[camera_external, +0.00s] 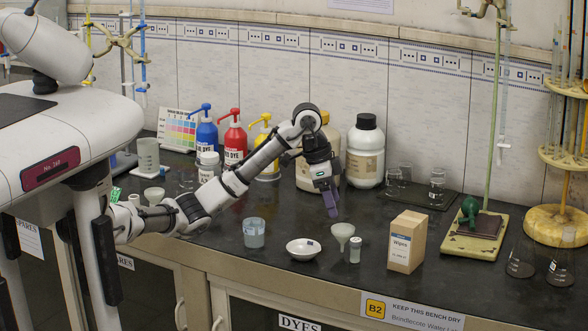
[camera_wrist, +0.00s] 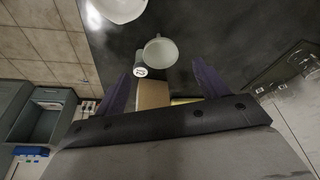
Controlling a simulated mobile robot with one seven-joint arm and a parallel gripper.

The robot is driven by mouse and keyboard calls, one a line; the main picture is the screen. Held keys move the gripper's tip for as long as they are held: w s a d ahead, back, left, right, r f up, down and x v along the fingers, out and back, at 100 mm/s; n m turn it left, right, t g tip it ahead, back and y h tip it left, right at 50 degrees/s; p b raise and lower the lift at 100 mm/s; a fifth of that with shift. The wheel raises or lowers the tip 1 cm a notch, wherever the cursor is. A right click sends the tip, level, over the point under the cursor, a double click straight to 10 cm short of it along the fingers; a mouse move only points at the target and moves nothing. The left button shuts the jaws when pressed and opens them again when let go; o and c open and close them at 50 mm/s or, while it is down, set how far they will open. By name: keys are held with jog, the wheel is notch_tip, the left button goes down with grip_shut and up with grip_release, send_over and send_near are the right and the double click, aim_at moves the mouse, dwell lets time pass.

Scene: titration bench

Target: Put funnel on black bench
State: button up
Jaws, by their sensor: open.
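A pale green-white funnel (camera_external: 342,232) is at the front of the black bench (camera_external: 275,278), close behind a small clear vial (camera_external: 354,250) with a pale cap. What its stem rests on is hard to tell. My gripper (camera_external: 331,208) is open and empty, pointing down above and slightly left of this funnel. In the wrist view the funnel (camera_wrist: 161,51) shows its round mouth, just beyond and between my purple fingertips (camera_wrist: 163,68), with the vial (camera_wrist: 140,66) beside it. A second pale funnel (camera_external: 153,195) stands at the far left of the bench.
A white dish (camera_external: 303,249) and a beaker (camera_external: 254,232) stand left of the near funnel. A cardboard wipes box (camera_external: 407,241) stands to its right. Dye bottles (camera_external: 235,137) and a white jar (camera_external: 366,152) line the back. Bare bench lies in front of the dish.

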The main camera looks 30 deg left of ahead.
jog(key=v, duration=0.3)
